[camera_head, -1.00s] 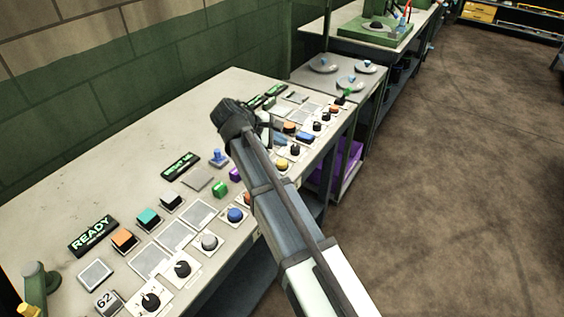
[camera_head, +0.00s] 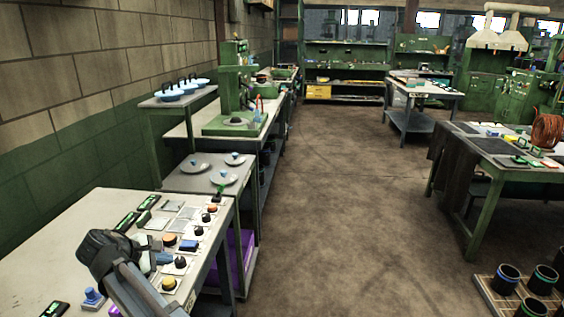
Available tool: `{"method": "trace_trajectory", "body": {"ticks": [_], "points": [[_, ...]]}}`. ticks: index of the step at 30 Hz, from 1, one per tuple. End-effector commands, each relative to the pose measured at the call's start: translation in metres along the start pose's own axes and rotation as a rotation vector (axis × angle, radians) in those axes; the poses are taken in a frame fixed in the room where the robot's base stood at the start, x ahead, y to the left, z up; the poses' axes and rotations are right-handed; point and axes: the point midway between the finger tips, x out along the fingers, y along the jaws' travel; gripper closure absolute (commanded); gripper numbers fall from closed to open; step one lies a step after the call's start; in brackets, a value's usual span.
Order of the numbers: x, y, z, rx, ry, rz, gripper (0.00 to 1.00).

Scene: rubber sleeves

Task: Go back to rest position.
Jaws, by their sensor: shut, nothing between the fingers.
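My gripper (camera_head: 148,243) shows at the lower left, over the control table (camera_head: 60,235). The dark wrist joint of my arm hides much of it, and its fingers are small in view. It is shut and I see nothing held in it. My arm comes up from the bottom edge across the table's buttons and knobs.
Buttons, knobs and small dark signs cover the control table beside my gripper. Behind it stand a lower table with grey discs (camera_head: 196,167) and a green machine (camera_head: 235,85). A workbench (camera_head: 500,158) and dark cups (camera_head: 505,278) are at right. The floor between is clear.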

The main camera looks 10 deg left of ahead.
Motion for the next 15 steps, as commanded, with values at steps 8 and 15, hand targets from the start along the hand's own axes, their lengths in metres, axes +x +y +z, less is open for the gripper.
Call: {"method": "trace_trajectory", "body": {"ticks": [8, 15], "points": [[0.104, -0.035, 0.05, 0.193, 0.008, -0.133, 1.0], [0.195, -0.081, 0.102, 0.418, 0.011, -0.271, 1.0]]}}
